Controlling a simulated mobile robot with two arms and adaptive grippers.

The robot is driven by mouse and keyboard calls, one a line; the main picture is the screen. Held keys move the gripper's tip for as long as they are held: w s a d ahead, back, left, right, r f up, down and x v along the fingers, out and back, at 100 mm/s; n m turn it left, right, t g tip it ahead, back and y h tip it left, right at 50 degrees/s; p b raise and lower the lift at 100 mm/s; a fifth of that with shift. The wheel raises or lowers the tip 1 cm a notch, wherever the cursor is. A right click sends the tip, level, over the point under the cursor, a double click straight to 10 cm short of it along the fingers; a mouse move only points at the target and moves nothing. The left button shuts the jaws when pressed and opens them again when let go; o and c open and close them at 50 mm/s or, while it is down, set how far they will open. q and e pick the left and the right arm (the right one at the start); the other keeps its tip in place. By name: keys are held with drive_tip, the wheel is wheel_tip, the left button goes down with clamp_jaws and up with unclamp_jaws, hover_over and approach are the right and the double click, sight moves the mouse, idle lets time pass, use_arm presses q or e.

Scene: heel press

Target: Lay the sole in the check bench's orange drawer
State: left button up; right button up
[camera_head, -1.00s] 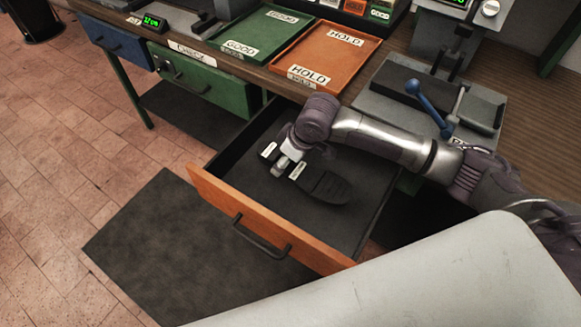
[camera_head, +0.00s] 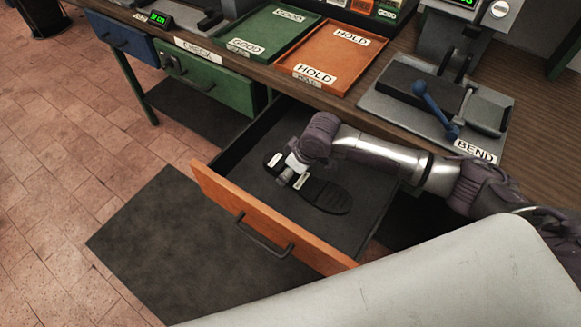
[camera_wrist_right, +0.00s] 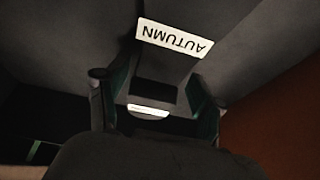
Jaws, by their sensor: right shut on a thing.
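The black sole (camera_head: 326,195) is inside the open orange drawer (camera_head: 222,196), lengthwise across it, with its rounded end to the right. It looks flat on or very close to the dark drawer floor; I cannot tell which. White labels show near its left part. My right gripper (camera_head: 292,172) reaches down over the left part of the sole and is shut on it. In the right wrist view, the fingers (camera_wrist_right: 155,105) stand on either side of a dark strip of the sole, close to an upside-down "AUTUMN" label (camera_wrist_right: 174,38). My left gripper is not in view.
A green drawer (camera_head: 212,82) and a blue drawer (camera_head: 122,40) are shut at the left. A green GOOD tray (camera_head: 262,35), an orange HOLD tray (camera_head: 330,58) and a BEND fixture (camera_head: 440,105) stand on the bench. Bare drawer floor lies around the sole.

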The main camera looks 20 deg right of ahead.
sight(304, 181)
drive_tip(key=o, duration=1.3)
drive_tip(key=v, duration=1.3)
drive_tip(key=shift+w+a+r, duration=0.1)
